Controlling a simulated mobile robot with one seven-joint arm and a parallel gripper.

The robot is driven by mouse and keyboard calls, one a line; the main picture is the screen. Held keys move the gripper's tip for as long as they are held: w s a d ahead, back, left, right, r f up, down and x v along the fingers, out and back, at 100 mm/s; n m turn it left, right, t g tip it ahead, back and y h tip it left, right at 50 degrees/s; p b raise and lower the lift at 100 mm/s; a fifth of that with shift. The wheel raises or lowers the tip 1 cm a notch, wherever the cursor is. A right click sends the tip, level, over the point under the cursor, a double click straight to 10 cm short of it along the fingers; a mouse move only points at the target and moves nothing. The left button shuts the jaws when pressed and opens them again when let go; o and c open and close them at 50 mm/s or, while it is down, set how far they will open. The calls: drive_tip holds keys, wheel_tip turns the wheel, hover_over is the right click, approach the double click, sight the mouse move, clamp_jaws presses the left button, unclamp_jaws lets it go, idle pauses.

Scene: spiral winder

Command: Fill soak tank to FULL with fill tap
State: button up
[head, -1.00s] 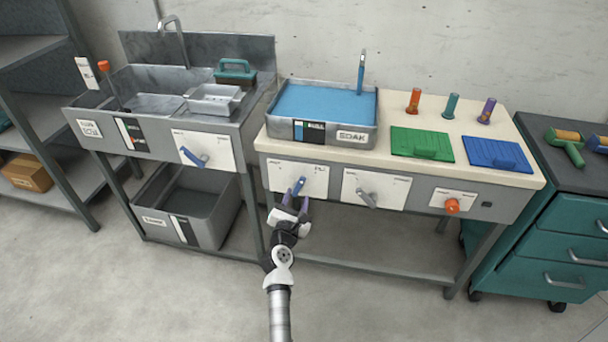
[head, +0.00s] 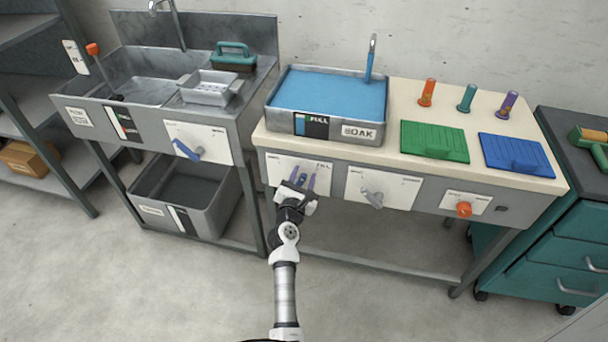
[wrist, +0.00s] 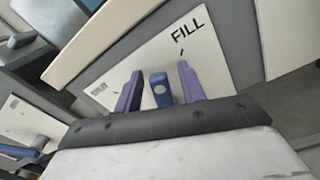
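The soak tank (head: 278,119) is a grey basin on the bench, holding blue water close to its rim. Its front gauge (head: 311,125) shows the word FULL and a blue patch. The fill tap has a blue handle (wrist: 159,89) on a white plate (wrist: 215,60) marked FILL at the right; the left label is too blurred to read. My gripper (wrist: 160,88) has its purple fingers open, one on each side of the handle, with visible gaps. In the head view my gripper (head: 298,183) is at this plate and partly covers it.
A second plate with a grey handle (head: 372,198) and an orange knob (head: 464,209) are to the right. The sink (head: 150,82) with another blue handle (head: 186,150) is to the left. The floor in front is clear.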

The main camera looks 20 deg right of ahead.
sight(287, 165)
drive_tip(key=shift+s, duration=0.1)
clamp_jaws()
drive_tip(key=shift+r, duration=0.1)
drive_tip(key=shift+w+a+r+n+p, duration=0.2)
drive_tip(key=shift+a+n+p, duration=0.1)
drive_tip(key=shift+n+p, duration=0.25)
drive_tip(key=shift+w+a+r+n+p, duration=0.1)
drive_tip(key=shift+w+a+n+p, duration=0.15)
drive_tip(key=shift+n+p, duration=0.25)
drive_tip(key=a+n+p, duration=0.1)
drive_tip(key=n, duration=0.1)
drive_tip(key=w+n+p, duration=0.1)
drive_tip(key=shift+w+a+n, duration=0.1)
drive_tip(key=shift+a+n, duration=0.25)
drive_tip(key=shift+a, duration=0.05)
drive_tip(key=a+n+p, duration=0.1)
drive_tip(key=n, duration=0.1)
drive_tip(key=w+a+n, duration=0.1)
drive_tip(key=n, duration=0.1)
drive_tip(key=shift+w+f+p, duration=0.15)
drive_tip(key=shift+f+p, duration=0.2)
drive_tip(key=shift+f, duration=0.05)
drive_tip(key=shift+w+a+f+n+p, duration=0.2)
drive_tip(key=shift+a+f+n, duration=0.1)
drive_tip(key=shift+n, duration=0.4)
drive_tip(key=shift+w+a+f+n+p, duration=0.15)
drive_tip(key=shift+f+n, duration=0.1)
drive_tip(key=shift+n, duration=0.45)
